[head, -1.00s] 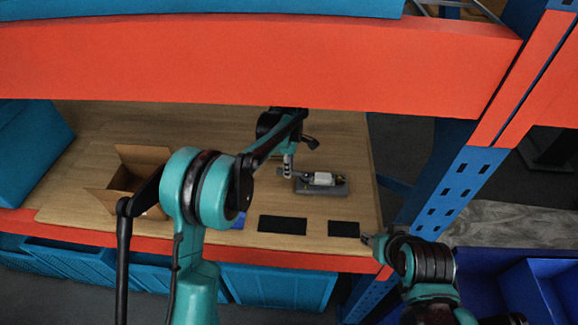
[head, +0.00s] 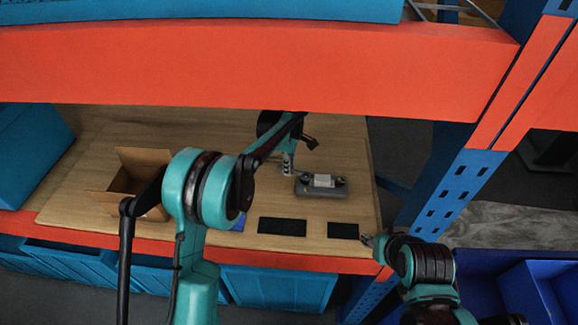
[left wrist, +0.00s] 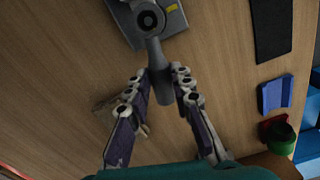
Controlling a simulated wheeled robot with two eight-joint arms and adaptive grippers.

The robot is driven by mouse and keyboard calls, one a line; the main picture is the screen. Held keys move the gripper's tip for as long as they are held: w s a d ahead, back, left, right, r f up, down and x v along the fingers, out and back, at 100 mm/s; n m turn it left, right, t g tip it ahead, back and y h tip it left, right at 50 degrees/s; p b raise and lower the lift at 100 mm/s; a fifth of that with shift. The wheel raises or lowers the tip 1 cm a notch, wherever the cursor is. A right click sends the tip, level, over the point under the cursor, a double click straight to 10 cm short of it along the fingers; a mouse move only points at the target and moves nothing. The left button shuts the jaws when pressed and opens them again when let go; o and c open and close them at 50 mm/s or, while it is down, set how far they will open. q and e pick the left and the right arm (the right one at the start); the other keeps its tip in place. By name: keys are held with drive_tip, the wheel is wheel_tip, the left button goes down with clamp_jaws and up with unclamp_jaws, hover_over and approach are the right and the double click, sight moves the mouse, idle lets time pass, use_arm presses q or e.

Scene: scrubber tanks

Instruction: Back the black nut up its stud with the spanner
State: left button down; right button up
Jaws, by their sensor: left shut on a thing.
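My left gripper (head: 287,168) is shut on the grey spanner (left wrist: 161,62). In the left wrist view the spanner's shank runs up from between the fingertips (left wrist: 164,78), and its round end lies over the grey block (left wrist: 176,20). A dark ring with a lighter centre, seemingly the black nut (left wrist: 148,18) and its stud, shows inside that end. I cannot tell how deeply the spanner sits around it. In the head view the block (head: 325,191) carries a white piece (head: 322,180), right of my left gripper. My right gripper (head: 367,240) is at the table's front edge; its opening is unclear.
An open cardboard box (head: 125,185) stands on the left of the wooden table. Black mats (head: 282,227) (head: 343,230) and a blue piece (head: 239,222) lie along the front. An orange beam (head: 250,60) crosses above, and a blue post (head: 455,190) stands at the right.

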use_arm(q)
drive_tip(key=shift+r, duration=0.5)
drive_tip(key=shift+r+p, duration=0.6)
drive_tip(key=shift+r, duration=0.1)
drive_tip(key=shift+f, duration=0.1)
